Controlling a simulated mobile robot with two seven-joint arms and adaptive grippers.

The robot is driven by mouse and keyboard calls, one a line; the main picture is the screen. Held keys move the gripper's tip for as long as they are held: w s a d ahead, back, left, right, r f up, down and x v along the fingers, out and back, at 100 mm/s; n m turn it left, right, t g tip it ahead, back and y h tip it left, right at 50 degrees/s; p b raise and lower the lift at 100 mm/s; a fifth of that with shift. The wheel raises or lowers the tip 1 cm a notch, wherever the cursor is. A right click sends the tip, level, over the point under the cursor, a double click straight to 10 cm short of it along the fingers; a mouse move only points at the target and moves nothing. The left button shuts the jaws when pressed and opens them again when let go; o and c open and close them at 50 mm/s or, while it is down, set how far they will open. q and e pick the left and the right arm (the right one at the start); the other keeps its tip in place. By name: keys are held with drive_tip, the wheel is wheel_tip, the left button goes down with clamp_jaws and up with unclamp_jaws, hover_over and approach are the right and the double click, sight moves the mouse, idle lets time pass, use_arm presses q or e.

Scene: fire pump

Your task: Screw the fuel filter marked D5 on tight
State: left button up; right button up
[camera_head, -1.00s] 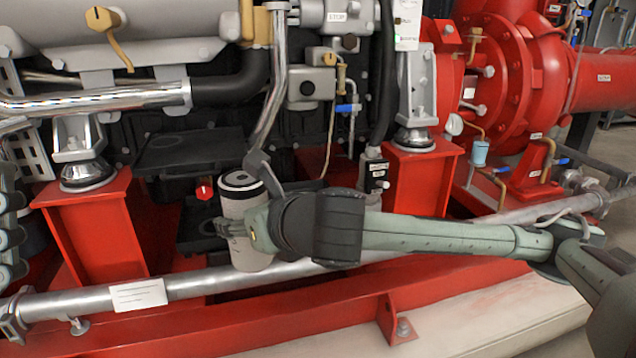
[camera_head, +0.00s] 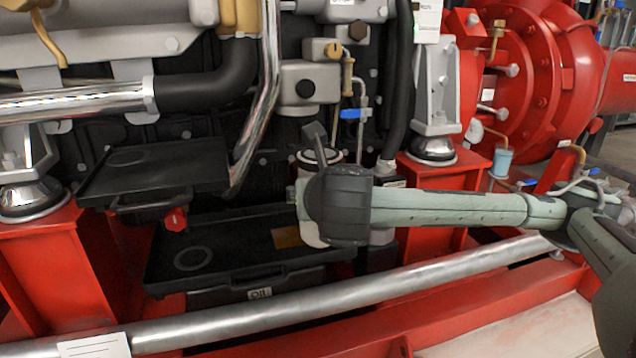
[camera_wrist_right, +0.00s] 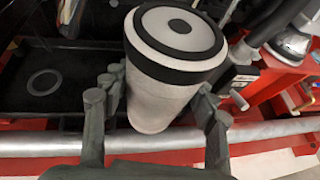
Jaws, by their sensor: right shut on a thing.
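The fuel filter (camera_head: 312,232) is a white cylinder with a black ring and a grey-white disc on its top. In the wrist view the filter (camera_wrist_right: 165,95) stands slightly tilted between the fingers of my right gripper (camera_wrist_right: 158,112), which is shut on its sides. In the head view my right gripper (camera_head: 310,200) and wrist hide the filter's middle. The filter is below the grey housing (camera_head: 308,85) with the round black port, apart from it. No D5 mark is readable. My left gripper is not in view.
A black tray (camera_head: 215,262) lies left of the filter, with another black tray (camera_head: 150,175) and a red knob (camera_head: 175,220) above it. A chrome pipe (camera_head: 262,100) descends close to the filter's left. A long grey rail (camera_head: 300,312) runs in front. A blue-handled valve (camera_head: 352,114) is above.

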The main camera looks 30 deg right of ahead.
drive_tip(key=shift+w+d+r, duration=0.35)
drive_tip(key=shift+w+d, duration=0.25)
drive_tip(key=shift+w, duration=1.8)
drive_tip(key=shift+w+d+r, duration=0.4)
drive_tip(key=shift+w+d, duration=0.25)
drive_tip(key=shift+w, duration=1.75)
drive_tip(key=shift+w+d+r, duration=0.35)
drive_tip(key=shift+w+d, duration=0.25)
drive_tip(key=shift+w, duration=1.8)
drive_tip(key=shift+s+r, duration=0.15)
drive_tip(key=shift+r, duration=0.15)
drive_tip(key=o, duration=1)
drive_tip(key=shift+a, duration=0.1)
drive_tip(key=c, duration=1.1)
drive_tip(key=shift+f+m+g+h, duration=0.15)
drive_tip(key=shift+m+g+h, duration=0.55)
drive_tip(key=shift+m+h, duration=0.4)
drive_tip(key=shift+c, duration=0.2)
